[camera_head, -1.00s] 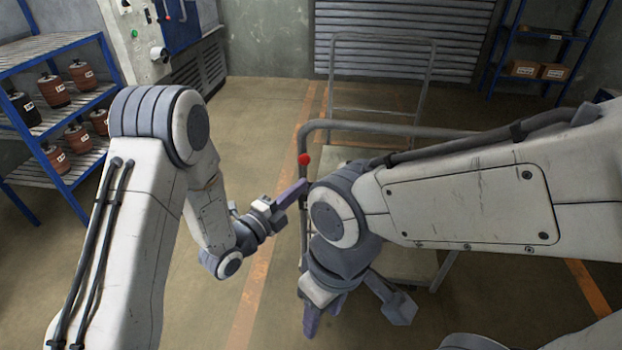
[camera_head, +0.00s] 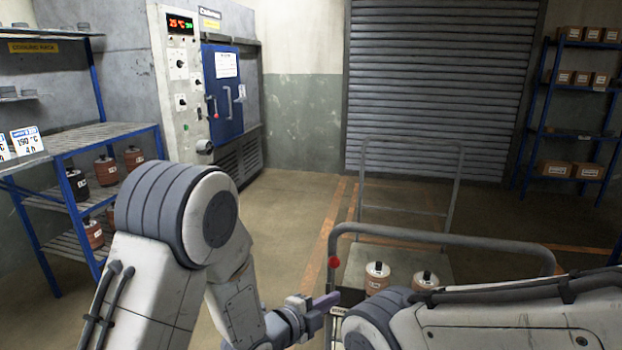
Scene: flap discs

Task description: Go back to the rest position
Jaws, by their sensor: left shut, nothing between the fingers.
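My left gripper (camera_head: 322,303) shows low in the middle of the head view, at the end of the left arm. Its fingers are shut with nothing between them, pointing right. It is close to the left upright of a grey cart (camera_head: 440,238) with a red knob (camera_head: 334,262). My right arm (camera_head: 500,318) crosses the lower right of the view, and its gripper is out of view below the frame.
Two canisters (camera_head: 377,277) (camera_head: 425,280) stand on the cart. A blue rack (camera_head: 95,136) with several canisters stands left. An oven with a blue door (camera_head: 222,90) is at the back left. A blue shelf (camera_head: 540,130) with boxes stands right.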

